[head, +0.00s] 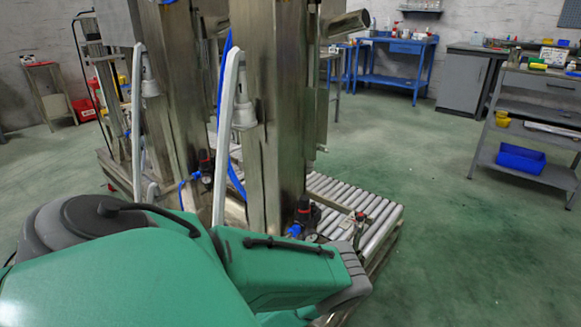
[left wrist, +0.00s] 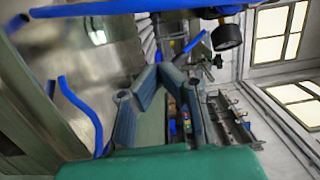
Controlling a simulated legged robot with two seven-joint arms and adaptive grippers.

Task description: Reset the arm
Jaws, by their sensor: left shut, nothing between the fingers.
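My left arm (head: 170,260), with green covers and grey joints, fills the lower left of the head view, in front of two tall steel lance columns. Its gripper does not show clearly there. In the left wrist view my left gripper (left wrist: 163,72) has two dark blue-grey fingers that come together at the tips, shut with nothing between them. A pressure gauge (left wrist: 226,37) and blue hoses (left wrist: 80,105) are close around it in that view. My right gripper is in neither view.
The near steel column (head: 270,110) stands just beyond my arm, with a white curved handle (head: 225,130). A roller conveyor (head: 365,205) lies at its foot. A blue workbench (head: 395,65) and a grey shelf cart (head: 530,120) stand further back. Green floor at right is clear.

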